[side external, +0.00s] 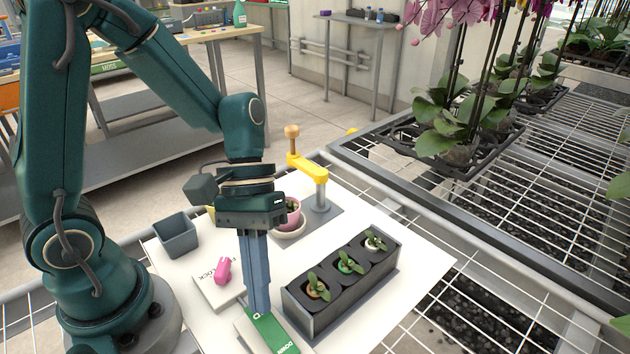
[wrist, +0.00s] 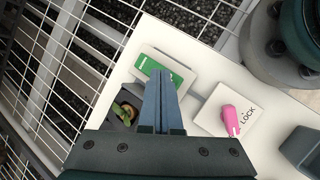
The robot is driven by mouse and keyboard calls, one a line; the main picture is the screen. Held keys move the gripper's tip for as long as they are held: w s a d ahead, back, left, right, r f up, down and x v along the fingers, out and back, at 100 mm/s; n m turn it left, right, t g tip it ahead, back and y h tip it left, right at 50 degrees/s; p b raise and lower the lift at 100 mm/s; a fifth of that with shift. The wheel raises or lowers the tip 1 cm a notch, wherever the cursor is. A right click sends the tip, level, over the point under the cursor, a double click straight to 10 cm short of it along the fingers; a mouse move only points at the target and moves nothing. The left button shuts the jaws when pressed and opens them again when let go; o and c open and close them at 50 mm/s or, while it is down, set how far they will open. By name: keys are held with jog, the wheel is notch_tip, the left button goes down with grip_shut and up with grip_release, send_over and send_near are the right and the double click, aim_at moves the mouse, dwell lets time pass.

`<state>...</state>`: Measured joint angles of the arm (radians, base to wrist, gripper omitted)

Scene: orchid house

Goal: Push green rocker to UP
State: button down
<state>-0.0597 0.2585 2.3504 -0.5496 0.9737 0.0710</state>
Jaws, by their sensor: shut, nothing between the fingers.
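The green rocker (side external: 275,337) sits on a pale plate at the front edge of the white board, with "DOWN" lettered on its near end. My gripper (side external: 259,309) is shut and empty, pointing down at the rocker's other end, where the fingers hide part of the lettering. In the wrist view the green rocker (wrist: 150,66) shows beyond the shut fingertips (wrist: 160,76), which overlap its right part. I cannot tell whether the fingertips touch the rocker or which way it is tilted.
A pink knob (side external: 222,270) on a LOCK plate (side external: 207,293) is left of the fingers. A dark planter box (side external: 342,293) with small seedlings stands close on the right. A grey bin (side external: 177,238), a pink pot (side external: 292,215) and a yellow crank (side external: 308,167) stand farther back.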

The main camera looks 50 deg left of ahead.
aim_at(268, 317)
jog(key=shift+f, duration=0.2)
dwell(0.5)
jog(key=shift+a+f, duration=0.1)
jog(key=shift+f, duration=0.1)
jog(key=shift+a+f, duration=0.25)
jog(key=shift+f, duration=0.65)
dwell(1.0)
jog(key=shift+r, duration=0.1)
jog(key=shift+d+r, duration=0.2)
jog(key=shift+r, duration=0.4)
jog(key=shift+d+r, duration=0.15)
jog(key=shift+r, duration=0.45)
jog(key=shift+d+r, duration=0.2)
jog(key=shift+r, duration=0.6)
jog(key=shift+d+r, duration=0.25)
jog(key=shift+r, duration=0.6)
jog(key=shift+d+r, duration=0.2)
jog(key=shift+r, duration=0.6)
